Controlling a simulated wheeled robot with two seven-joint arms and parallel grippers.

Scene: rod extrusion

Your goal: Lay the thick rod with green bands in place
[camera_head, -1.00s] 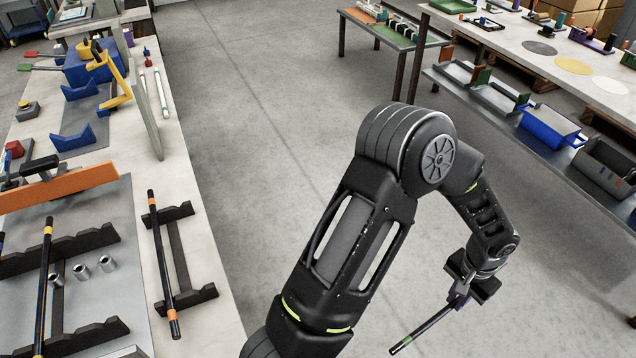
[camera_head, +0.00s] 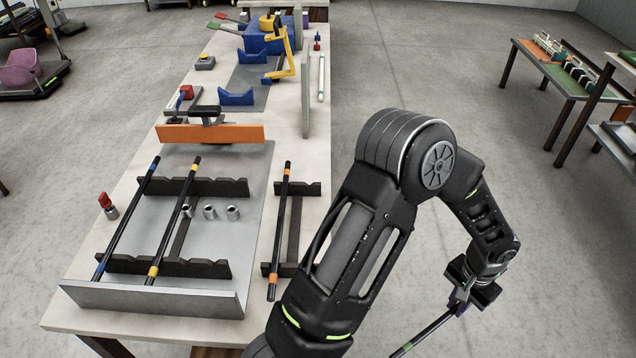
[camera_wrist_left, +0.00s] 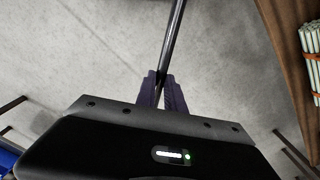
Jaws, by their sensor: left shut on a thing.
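My left gripper (camera_head: 462,300) is shut on a dark rod with a green band (camera_head: 428,334), out over the floor at the lower right of the head view. The rod slants down to the left and leaves the frame at the bottom. In the left wrist view the rod (camera_wrist_left: 174,42) runs up from between the purple fingers (camera_wrist_left: 162,92). On the bench, a grey tray (camera_head: 225,292) carries black notched supports (camera_head: 215,187). A blue-banded rod (camera_head: 128,217) and a yellow-banded rod (camera_head: 174,218) lie across them. My right gripper is not in view.
An orange-banded rod (camera_head: 280,228) lies on a separate notched stand beside the tray. Small metal cylinders (camera_head: 209,212) stand in the tray. An orange bar (camera_head: 225,134) is behind. A grey upright panel (camera_head: 306,95) stands at the bench's right edge. Open floor lies right of the bench.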

